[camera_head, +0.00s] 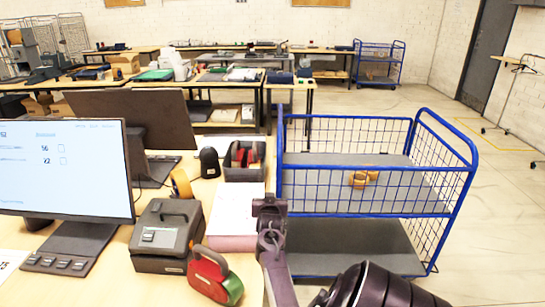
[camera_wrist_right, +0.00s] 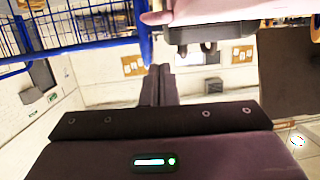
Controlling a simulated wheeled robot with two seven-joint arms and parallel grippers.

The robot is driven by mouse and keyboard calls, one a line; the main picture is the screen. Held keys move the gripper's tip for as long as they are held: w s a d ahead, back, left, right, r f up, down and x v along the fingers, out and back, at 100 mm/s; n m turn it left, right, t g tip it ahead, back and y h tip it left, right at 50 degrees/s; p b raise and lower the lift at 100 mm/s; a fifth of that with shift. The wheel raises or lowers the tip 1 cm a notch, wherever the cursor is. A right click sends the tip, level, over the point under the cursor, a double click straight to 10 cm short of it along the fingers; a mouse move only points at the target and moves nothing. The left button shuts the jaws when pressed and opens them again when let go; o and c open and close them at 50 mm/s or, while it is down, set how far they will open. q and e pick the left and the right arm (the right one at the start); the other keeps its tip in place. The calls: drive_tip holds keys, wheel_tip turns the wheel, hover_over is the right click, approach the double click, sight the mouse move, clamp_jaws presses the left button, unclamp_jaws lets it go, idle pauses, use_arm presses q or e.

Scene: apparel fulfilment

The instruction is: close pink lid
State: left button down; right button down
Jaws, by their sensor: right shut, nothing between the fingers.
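A flat pink-edged box (camera_head: 228,243) lies on the desk near its right edge, with a whitish upper surface. I cannot tell whether that surface is its lid or its inside. My right gripper (camera_head: 268,207) stands at the right side of the box, close to it and over the desk edge; contact cannot be told. In the right wrist view, my fingers (camera_wrist_right: 160,82) are together and empty. A pink panel (camera_wrist_right: 240,10) crosses the top of that view, beyond the fingertips. My left gripper is in neither view.
A blue wire cart (camera_head: 365,212) with a tape roll (camera_head: 363,179) stands right of the desk. Left of the box are a label printer (camera_head: 165,240), a red tape dispenser (camera_head: 212,277) and a monitor (camera_head: 65,170). A dark bin (camera_head: 245,172) sits behind the box.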

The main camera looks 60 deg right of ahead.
drive_tip(key=b+v, duration=0.1)
drive_tip(key=v, duration=0.9)
drive_tip(key=shift+b, duration=0.4)
